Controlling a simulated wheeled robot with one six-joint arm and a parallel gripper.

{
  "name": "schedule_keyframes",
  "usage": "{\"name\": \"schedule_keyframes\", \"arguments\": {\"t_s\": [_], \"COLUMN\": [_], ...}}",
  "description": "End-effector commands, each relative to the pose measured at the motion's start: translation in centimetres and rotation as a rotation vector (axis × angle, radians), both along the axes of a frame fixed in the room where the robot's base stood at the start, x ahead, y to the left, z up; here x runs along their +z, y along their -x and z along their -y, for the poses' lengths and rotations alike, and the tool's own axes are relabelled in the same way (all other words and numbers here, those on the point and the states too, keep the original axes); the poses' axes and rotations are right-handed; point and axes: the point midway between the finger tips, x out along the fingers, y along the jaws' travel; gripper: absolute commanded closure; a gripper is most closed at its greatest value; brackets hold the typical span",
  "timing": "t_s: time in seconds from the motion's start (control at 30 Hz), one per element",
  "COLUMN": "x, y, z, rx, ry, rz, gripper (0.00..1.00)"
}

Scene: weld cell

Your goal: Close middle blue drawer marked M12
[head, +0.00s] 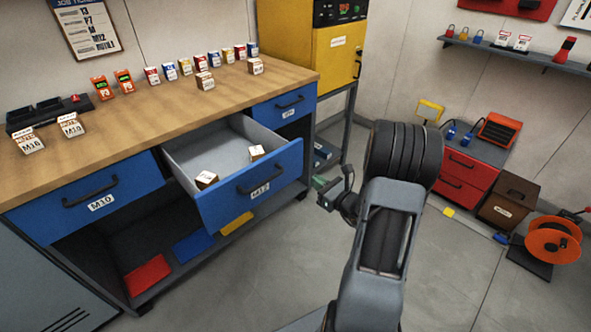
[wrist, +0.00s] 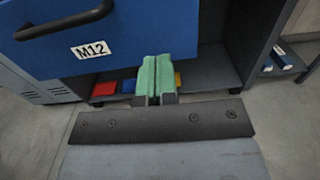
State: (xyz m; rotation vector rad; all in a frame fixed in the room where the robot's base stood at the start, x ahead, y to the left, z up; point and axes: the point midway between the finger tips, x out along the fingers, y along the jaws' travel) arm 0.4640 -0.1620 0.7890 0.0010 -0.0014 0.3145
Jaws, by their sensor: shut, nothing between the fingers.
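The middle blue drawer marked M12 (head: 250,187) is pulled open from the wooden workbench (head: 150,100) in the head view. Two small labelled boxes lie inside it, one at the left (head: 206,179) and one at the right (head: 257,153). In the wrist view the drawer front (wrist: 50,50) fills the upper left, with its dark handle and M12 label. My gripper (wrist: 157,75) is shut and empty, its green fingertips below and right of the label. In the head view my gripper (head: 322,190) is right of the drawer front, apparently apart from it.
Blue drawer M10 (head: 90,203) and another blue drawer at the right (head: 284,106) look shut. Red, blue and yellow flat items lie on the lower shelf (head: 176,262). A yellow cabinet (head: 310,45) stands behind. Grey floor (head: 290,270) is clear before the bench.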

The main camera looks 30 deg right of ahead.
Motion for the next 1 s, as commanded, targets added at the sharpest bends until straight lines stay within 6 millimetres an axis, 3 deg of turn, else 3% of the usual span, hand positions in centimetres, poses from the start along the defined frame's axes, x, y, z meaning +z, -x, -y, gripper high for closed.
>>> {"name": "schedule_keyframes", "arguments": {"t_s": [0.2, 0.5, 1.0], "x": [-0.1, -0.1, 0.0], "y": [-4.0, -7.7, -8.9], "z": [-1.4, -2.5, -2.9], "rx": [0.003, 0.001, 0.000], "ry": [0.000, 0.001, 0.001], "rz": [-0.001, -0.002, -0.002], "gripper": [1.00, 1.00, 1.00]}}
